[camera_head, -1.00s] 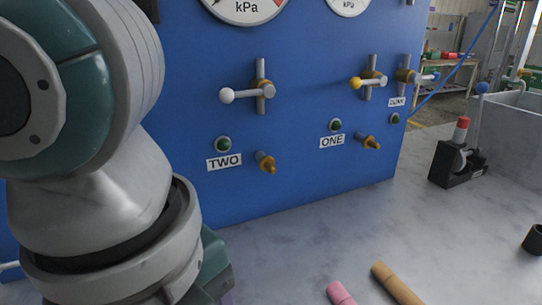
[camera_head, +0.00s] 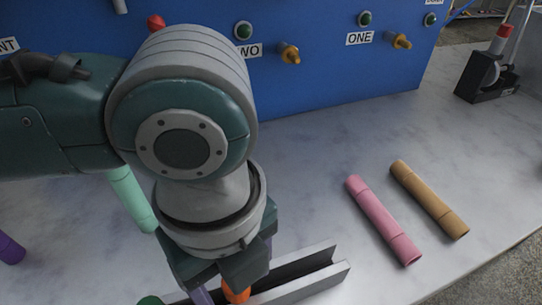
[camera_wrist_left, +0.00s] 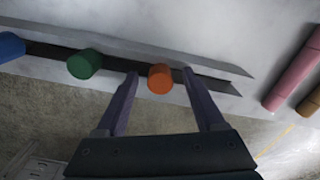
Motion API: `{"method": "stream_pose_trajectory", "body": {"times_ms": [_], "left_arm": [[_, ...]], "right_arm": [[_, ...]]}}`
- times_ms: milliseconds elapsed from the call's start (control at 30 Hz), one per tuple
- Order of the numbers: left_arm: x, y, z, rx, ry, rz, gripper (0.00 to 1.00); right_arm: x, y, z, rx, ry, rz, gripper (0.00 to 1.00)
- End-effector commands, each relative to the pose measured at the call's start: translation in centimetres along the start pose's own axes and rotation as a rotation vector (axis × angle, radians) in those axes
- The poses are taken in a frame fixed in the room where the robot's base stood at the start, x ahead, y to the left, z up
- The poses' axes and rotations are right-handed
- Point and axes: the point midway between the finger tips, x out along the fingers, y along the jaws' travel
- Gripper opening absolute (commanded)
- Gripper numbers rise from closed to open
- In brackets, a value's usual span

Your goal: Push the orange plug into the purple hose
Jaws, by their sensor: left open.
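The orange plug (camera_head: 236,292) stands in a grey metal channel near the front of the worktop. In the left wrist view the orange plug (camera_wrist_left: 160,79) lies between the spread purple fingers of my left gripper (camera_wrist_left: 160,72), with gaps on both sides. The gripper is open, and in the head view it points down over the channel, partly hiding the plug. The purple hose (camera_head: 11,249) lies at the far left of the head view, cut off by the picture edge. My right gripper is not in view.
The grey channel (camera_head: 315,283) also holds a green plug (camera_wrist_left: 84,64) and a blue plug (camera_wrist_left: 10,46). A mint hose (camera_head: 131,197) lies behind my arm. A pink hose (camera_head: 384,220) and a tan hose (camera_head: 430,200) lie right. A blue panel (camera_head: 320,85) with orange nozzles stands behind.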

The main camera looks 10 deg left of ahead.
Motion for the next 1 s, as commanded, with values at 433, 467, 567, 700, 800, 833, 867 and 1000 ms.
{"method": "stream_pose_trajectory", "body": {"times_ms": [433, 467, 567, 700, 800, 833, 867, 1000], "left_arm": [[-0.03, -0.01, -0.01, 0.000, 0.000, -0.001, 0.41], [-0.03, -0.01, -0.01, 0.000, 0.000, -0.001, 0.38], [-0.03, -0.01, 0.00, 0.000, 0.000, -0.001, 0.27], [-0.03, -0.01, 0.00, 0.000, 0.000, -0.001, 0.11], [-0.03, -0.01, 0.00, 0.000, 0.000, -0.001, 0.00], [-0.03, -0.01, 0.00, 0.000, 0.000, -0.001, 0.00], [-0.03, -0.01, 0.00, 0.000, 0.000, -0.001, 0.00], [-0.04, -0.01, 0.00, 0.000, 0.000, -0.001, 0.00]], "right_arm": [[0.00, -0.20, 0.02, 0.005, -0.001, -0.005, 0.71], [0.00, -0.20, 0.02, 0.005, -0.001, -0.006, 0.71], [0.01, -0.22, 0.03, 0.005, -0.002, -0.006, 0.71], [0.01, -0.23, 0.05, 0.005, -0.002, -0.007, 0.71], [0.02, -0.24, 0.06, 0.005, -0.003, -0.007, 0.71], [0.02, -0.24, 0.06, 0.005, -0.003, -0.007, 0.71], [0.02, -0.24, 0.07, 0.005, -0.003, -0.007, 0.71], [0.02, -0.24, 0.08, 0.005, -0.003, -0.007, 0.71]]}}
